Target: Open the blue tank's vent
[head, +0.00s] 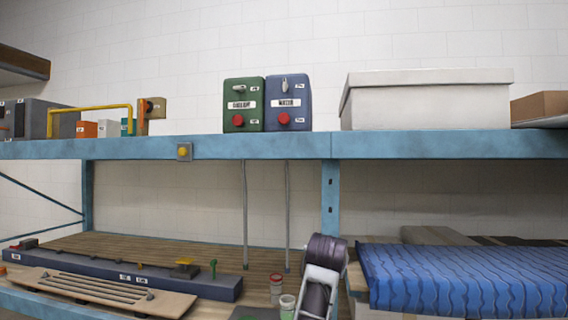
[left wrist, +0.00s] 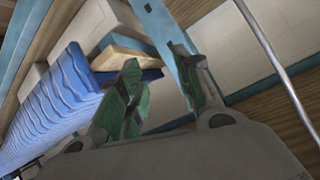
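The blue tank (head: 288,106) stands on the upper shelf in the head view, its right side against open space and its left beside a green tank (head: 243,107). It has a white name label that seems to read WATER, a small pale upright lever (head: 285,86) above it and a red round knob (head: 284,119) below it. Small tags beside these are too small to read. My left gripper (left wrist: 155,68) shows in the left wrist view with green-padded fingers apart and nothing between them. The blue tank is not visible there.
A large pale box (head: 428,100) stands right of the tanks. Two thin grey pipes (head: 245,215) hang below them. A blue wavy mat (head: 465,280) lies lower right. A yellow bar (head: 90,108) is at left.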

